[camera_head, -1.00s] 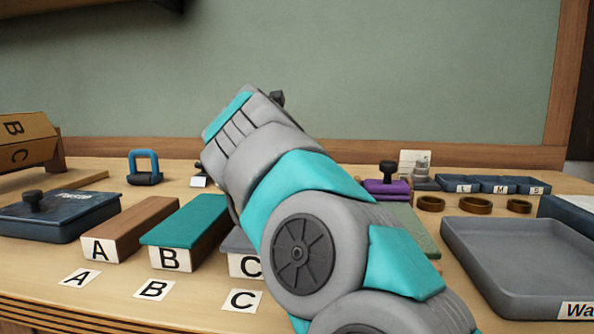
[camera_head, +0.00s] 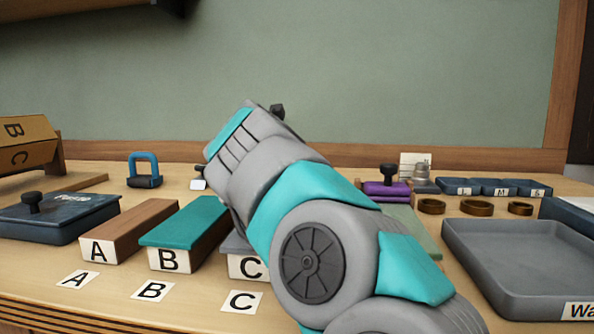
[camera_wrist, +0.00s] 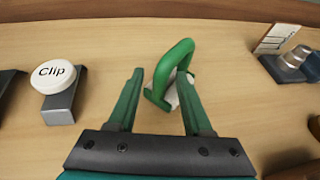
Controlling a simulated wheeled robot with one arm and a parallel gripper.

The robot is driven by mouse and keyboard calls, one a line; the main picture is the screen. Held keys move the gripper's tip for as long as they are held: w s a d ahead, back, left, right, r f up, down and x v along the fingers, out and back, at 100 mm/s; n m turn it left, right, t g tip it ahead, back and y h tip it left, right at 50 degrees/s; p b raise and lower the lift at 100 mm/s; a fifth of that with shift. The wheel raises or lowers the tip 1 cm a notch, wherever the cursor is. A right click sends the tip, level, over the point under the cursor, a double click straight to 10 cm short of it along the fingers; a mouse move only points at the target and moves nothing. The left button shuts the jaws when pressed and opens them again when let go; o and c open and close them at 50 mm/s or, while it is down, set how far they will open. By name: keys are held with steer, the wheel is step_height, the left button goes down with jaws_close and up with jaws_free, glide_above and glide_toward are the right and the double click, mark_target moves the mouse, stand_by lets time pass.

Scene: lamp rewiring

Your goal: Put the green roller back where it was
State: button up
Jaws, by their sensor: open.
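The green roller (camera_wrist: 172,74) shows in the wrist view as a green loop handle with a pale lower part, standing on the wooden bench. My gripper (camera_wrist: 160,73) is open, its two green fingers pointing toward the roller. The handle is between the fingertips, nearer the right finger, which partly covers the pale part. I cannot tell whether a finger touches it. In the head view my arm hides the gripper, and the green roller cannot be seen there.
In the wrist view a "Clip" stand (camera_wrist: 60,88) is left and a metal piece (camera_wrist: 296,60) is right. In the head view a blue-handled roller (camera_head: 144,170) stands at the back left. Blocks A (camera_head: 130,228) and B (camera_head: 185,232) and a grey tray (camera_head: 520,298) are in front.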

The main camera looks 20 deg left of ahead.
steer(key=shift+r, duration=0.15)
steer(key=v, duration=1.2)
steer(key=shift+a, duration=0.1)
